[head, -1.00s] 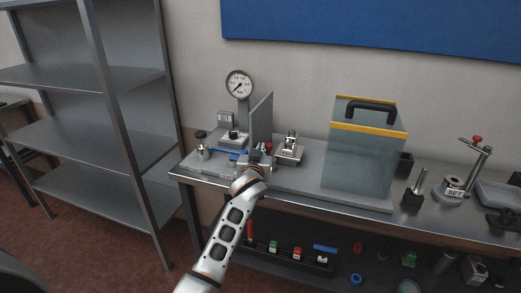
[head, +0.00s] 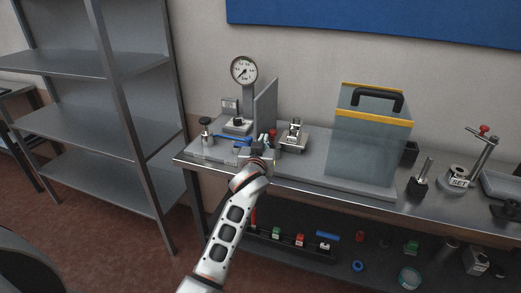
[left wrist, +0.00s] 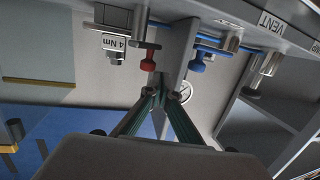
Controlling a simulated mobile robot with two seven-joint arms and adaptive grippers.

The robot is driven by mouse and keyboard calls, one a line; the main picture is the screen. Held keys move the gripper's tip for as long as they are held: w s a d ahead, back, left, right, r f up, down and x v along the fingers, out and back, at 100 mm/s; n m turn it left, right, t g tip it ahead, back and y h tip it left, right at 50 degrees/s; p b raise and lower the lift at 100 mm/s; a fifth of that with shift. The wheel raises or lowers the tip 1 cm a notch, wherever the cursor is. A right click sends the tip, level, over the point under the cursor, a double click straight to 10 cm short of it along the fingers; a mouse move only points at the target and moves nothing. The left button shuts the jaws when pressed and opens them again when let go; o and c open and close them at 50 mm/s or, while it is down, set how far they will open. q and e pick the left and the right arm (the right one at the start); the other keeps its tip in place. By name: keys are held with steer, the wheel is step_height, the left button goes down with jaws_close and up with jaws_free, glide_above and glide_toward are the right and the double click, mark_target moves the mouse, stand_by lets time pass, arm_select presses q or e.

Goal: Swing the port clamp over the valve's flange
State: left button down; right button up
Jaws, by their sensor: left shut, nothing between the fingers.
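My left gripper (head: 257,150) is at the front of the small rig on the bench, beside the upright grey plate (head: 265,108). In the left wrist view its fingers (left wrist: 161,82) meet at the tips, shut and empty. A red-tipped part (head: 273,134), possibly the port clamp's handle, stands just beyond the gripper; it also shows in the left wrist view (left wrist: 149,58), close to the fingertips but seemingly apart. Blue valve handles (left wrist: 197,62) are on the other side of the plate. I cannot make out the flange or the clamp's position on it. My right gripper is out of view.
A pressure gauge (head: 244,70) stands behind the rig. A clear box with a yellow rim (head: 372,117) and a metal fixture (head: 293,137) are to the right. A shelf rack (head: 98,105) stands left. Small parts lie below the bench (head: 300,240).

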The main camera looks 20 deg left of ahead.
arm_select(q)
steer(key=v, duration=0.8)
steer(key=shift+s, duration=0.1)
